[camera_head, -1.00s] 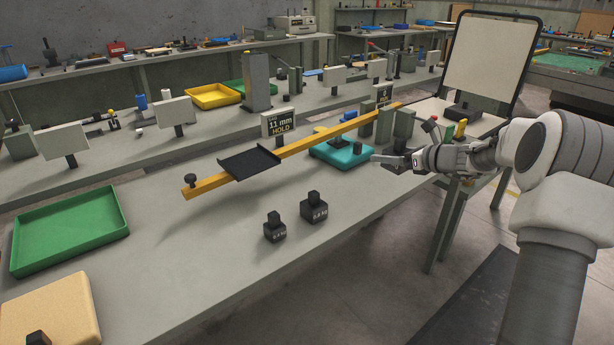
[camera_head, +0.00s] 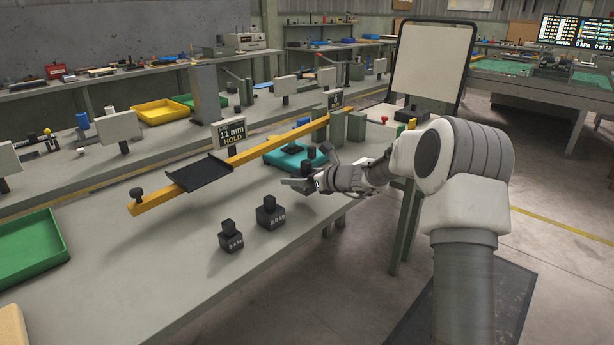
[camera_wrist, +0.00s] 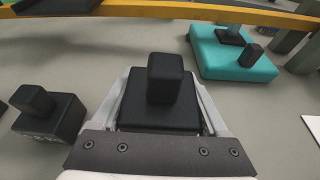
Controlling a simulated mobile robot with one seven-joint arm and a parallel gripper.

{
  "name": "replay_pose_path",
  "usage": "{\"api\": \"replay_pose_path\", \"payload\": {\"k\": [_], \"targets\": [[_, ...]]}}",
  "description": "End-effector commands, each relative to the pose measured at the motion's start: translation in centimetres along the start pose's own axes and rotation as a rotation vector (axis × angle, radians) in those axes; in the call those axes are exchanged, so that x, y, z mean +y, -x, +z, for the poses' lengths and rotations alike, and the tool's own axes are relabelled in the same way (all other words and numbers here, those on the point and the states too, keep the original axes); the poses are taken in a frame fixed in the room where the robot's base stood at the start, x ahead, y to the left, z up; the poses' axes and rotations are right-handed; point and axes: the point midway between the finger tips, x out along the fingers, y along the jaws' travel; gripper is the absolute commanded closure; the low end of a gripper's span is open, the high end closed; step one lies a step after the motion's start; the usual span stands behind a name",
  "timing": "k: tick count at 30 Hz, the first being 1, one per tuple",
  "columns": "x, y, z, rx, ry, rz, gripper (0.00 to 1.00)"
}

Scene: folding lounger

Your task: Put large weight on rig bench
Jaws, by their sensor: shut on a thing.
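A black block weight with a square knob (camera_wrist: 160,95) sits between the two pale fingers of my gripper (camera_wrist: 163,108) in the wrist view. In the head view my gripper (camera_head: 303,184) is over the right part of the grey rig bench (camera_head: 150,265), and the held weight is mostly hidden there. I cannot tell whether the weight touches the bench. Two other black knobbed weights stand on the bench to the left of my gripper: a smaller one (camera_head: 231,237) and a bigger one (camera_head: 270,214). One of these also shows at the left in the wrist view (camera_wrist: 47,117).
A yellow beam (camera_head: 262,149) with a black tray (camera_head: 195,174) runs behind the weights. A teal pad (camera_head: 278,157) with black pieces lies behind my gripper. A green tray (camera_head: 35,245) is at the left. The bench front is clear.

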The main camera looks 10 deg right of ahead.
Motion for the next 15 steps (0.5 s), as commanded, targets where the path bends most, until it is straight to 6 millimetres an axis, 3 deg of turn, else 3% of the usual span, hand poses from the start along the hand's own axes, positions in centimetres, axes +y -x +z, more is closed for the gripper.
{"api": "replay_pose_path", "payload": {"k": [9, 15], "targets": [[0.0, -1.2, -3.1, -0.006, 0.001, 0.001, 1.0], [0.0, -1.3, -3.2, -0.007, 0.002, 0.001, 1.0]]}}
